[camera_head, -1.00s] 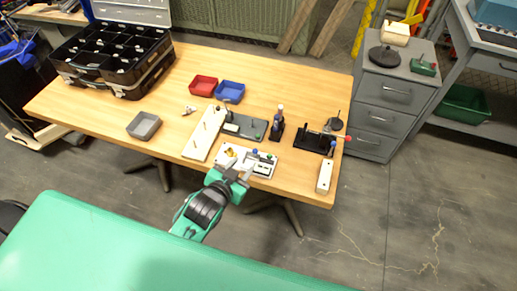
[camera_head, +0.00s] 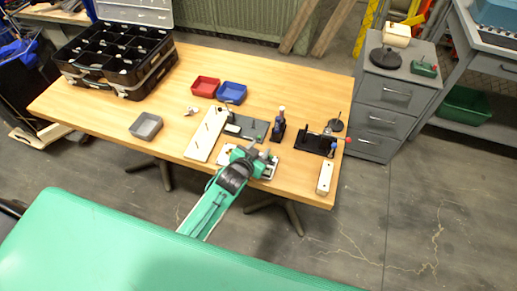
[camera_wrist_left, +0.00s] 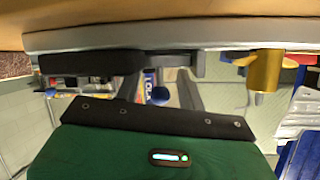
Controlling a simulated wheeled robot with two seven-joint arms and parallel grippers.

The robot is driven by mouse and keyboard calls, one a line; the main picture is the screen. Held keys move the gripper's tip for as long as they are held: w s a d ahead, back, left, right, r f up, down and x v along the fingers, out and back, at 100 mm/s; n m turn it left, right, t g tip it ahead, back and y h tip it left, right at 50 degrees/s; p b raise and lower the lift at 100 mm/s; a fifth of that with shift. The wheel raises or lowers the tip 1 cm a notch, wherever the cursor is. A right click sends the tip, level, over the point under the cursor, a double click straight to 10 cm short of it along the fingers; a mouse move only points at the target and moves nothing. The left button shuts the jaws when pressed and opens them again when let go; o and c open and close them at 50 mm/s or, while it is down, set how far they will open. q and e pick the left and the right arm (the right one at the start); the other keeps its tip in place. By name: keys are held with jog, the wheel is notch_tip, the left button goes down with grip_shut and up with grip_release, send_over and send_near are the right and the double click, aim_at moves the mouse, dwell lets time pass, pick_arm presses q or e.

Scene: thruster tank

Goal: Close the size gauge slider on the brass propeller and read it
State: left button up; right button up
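The brass propeller (camera_wrist_left: 265,72) shows at the right of the left wrist view, on the pale plate of the size gauge (camera_wrist_left: 225,37). My arm hides it in the head view. The gauge's dark slider part (camera_wrist_left: 92,68) lies left of it, with a gap between them. My left gripper (camera_head: 266,157) is over the gauge plate at the table's front edge. My right gripper is not in view.
A white pegged board (camera_head: 206,135) lies just left of the gauge, with a dark plate (camera_head: 250,127) behind it. Black fixtures (camera_head: 315,144) and a white block (camera_head: 325,177) stand to the right.

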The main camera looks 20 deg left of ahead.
pick_arm(q)
grip_shut()
jog(key=shift+a+r+p, duration=0.1)
jog(key=shift+a+p, duration=0.25)
jog(key=shift+a, duration=0.05)
jog(key=shift+a+p, duration=0.3)
jog(key=shift+a, duration=0.4)
grip_release()
jog(key=shift+d, duration=0.1)
jog(key=shift+s, duration=0.1)
